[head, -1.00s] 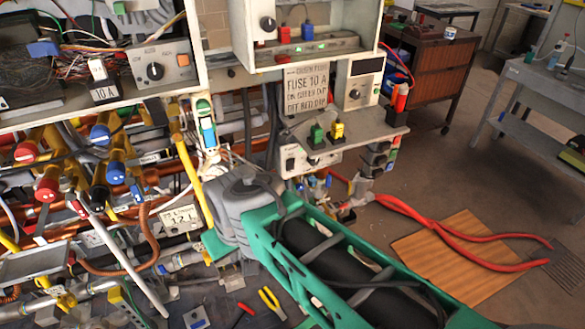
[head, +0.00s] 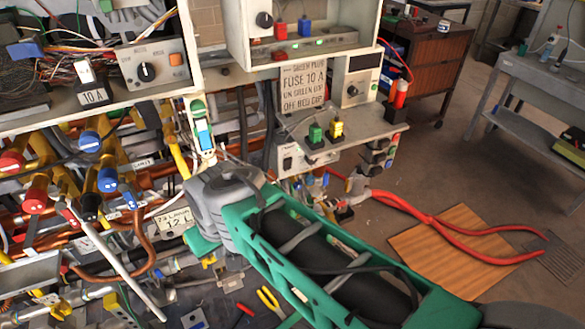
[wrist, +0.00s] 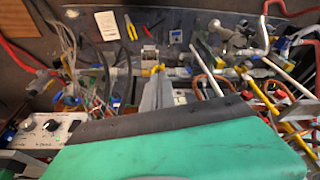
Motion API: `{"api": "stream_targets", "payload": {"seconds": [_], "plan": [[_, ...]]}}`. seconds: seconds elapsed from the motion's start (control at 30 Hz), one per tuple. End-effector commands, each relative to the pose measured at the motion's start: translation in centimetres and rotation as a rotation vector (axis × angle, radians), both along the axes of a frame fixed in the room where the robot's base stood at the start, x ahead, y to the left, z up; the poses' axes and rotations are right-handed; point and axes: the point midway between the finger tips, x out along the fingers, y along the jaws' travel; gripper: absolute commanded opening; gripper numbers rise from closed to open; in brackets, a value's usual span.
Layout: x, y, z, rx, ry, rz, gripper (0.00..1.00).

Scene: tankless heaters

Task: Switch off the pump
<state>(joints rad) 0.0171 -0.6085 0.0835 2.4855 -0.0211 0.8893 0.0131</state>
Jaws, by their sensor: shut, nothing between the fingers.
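A sign (head: 303,87) with blurred lettering, seeming to read green pump, fuse 10 A, on green, off red, hangs below the open cabinet. In the cabinet, a red block (head: 281,31) and a blue block (head: 305,27) stand on a grey strip with green lights. A green plug (head: 315,132) and a yellow plug (head: 336,128) sit on the shelf below. I cannot tell which control is the pump's. My gripper (wrist: 158,92) is shut and empty in the wrist view, pointing at the pipework. In the head view my arm hides its fingertips.
Red and blue valve handles (head: 36,194) and a yellow lever crowd the left. A control box with a black knob (head: 147,72) sits above them.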

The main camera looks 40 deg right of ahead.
Motion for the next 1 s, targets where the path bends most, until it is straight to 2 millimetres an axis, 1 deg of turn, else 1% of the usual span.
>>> {"api": "stream_targets", "payload": {"seconds": [0.03, 0.07, 0.17, 0.2, 0.27, 0.3, 0.37, 0.4, 0.47, 0.5, 0.57, 0.6, 0.63, 0.7, 0.8, 1.0], "plan": [[0.6, -0.7, -1.4, 0.018, -0.011, -0.039, 0.00], [1.2, -1.1, -2.1, 0.036, -0.024, -0.070, 0.00], [3.9, -3.8, -5.4, 0.138, -0.102, -0.230, 0.00], [5.1, -5.3, -6.8, 0.196, -0.146, -0.313, 0.00], [6.8, -8.0, -8.6, 0.300, -0.227, -0.454, 0.00], [7.7, -10.0, -9.6, 0.375, -0.286, -0.549, 0.00], [8.7, -13.3, -10.6, 0.494, -0.387, -0.698, 0.00], [9.0, -15.8, -11.1, 0.575, -0.460, -0.798, 0.00], [8.9, -19.7, -11.3, 0.699, -0.581, -0.942, 0.00], [8.4, -22.3, -11.1, 0.777, -0.663, -1.029, 0.00], [7.3, -25.7, -10.7, 0.885, -0.779, -1.140, 0.00], [6.3, -27.7, -10.3, 0.946, -0.849, -1.200, 0.00], [5.6, -28.9, -10.0, 0.985, -0.895, -1.234, 0.00], [4.3, -31.0, -9.2, 1.054, -0.980, -1.292, 0.00], [3.3, -32.3, -8.5, 1.099, -1.035, -1.325, 0.00], [3.3, -32.4, -8.2, 1.103, -1.040, -1.324, 0.00]]}}
